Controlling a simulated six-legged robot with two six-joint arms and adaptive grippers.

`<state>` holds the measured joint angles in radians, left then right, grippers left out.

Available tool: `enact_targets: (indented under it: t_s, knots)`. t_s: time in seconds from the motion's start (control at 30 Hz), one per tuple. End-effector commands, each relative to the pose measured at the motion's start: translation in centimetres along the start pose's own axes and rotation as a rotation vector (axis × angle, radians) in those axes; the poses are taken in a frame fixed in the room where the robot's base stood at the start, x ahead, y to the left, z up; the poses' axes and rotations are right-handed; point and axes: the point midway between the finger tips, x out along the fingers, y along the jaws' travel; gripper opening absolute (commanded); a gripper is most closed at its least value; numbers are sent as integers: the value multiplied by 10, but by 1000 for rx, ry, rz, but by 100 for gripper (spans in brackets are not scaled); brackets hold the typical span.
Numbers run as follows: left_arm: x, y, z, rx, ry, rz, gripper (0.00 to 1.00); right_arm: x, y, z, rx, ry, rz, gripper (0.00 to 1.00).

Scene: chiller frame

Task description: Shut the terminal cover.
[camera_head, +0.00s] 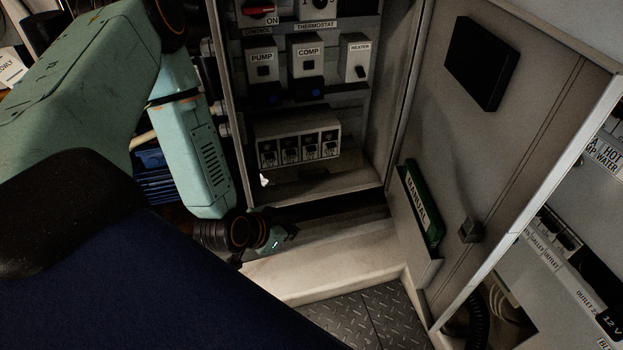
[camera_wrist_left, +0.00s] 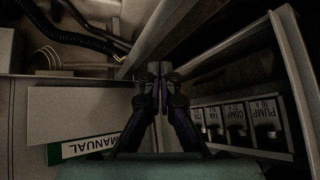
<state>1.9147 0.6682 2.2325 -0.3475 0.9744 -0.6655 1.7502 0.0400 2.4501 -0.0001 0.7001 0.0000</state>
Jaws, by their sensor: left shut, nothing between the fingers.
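I cannot pick out the terminal cover for certain. A pale flat panel (camera_head: 330,258) lies below a dark gap at the cabinet's foot, and it may be the cover. My left gripper (camera_head: 280,237) is low in front of the cabinet, just left of that gap; its fingers barely show there. In the left wrist view the gripper (camera_wrist_left: 158,72) is shut and empty, fingertips together, pointing toward a slanted pale edge (camera_wrist_left: 165,38). Whether the tips touch it I cannot tell. My right gripper is not in view.
A row of labelled breakers (camera_head: 298,142) sits above the gap; it also shows in the wrist view (camera_wrist_left: 235,125). The cabinet door (camera_head: 470,150) stands open on the right, with a green manual (camera_head: 423,205) in its pocket. Tread-plate floor (camera_head: 365,320) lies below.

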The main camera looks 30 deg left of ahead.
Motion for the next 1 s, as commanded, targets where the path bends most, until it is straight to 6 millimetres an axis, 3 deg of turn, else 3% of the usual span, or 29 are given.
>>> enact_targets:
  t_s: [0.03,0.17,0.4,0.67,1.0]
  knots:
    - [3,-15,-13,86,62,-34,0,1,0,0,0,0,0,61]
    - [4,-44,-42,352,188,-125,0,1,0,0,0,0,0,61]
    - [0,-55,-73,765,291,-241,0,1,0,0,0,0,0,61]
    - [6,-56,-77,869,288,-268,0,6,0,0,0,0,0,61]
    - [55,-61,-93,870,289,-267,0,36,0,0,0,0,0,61]
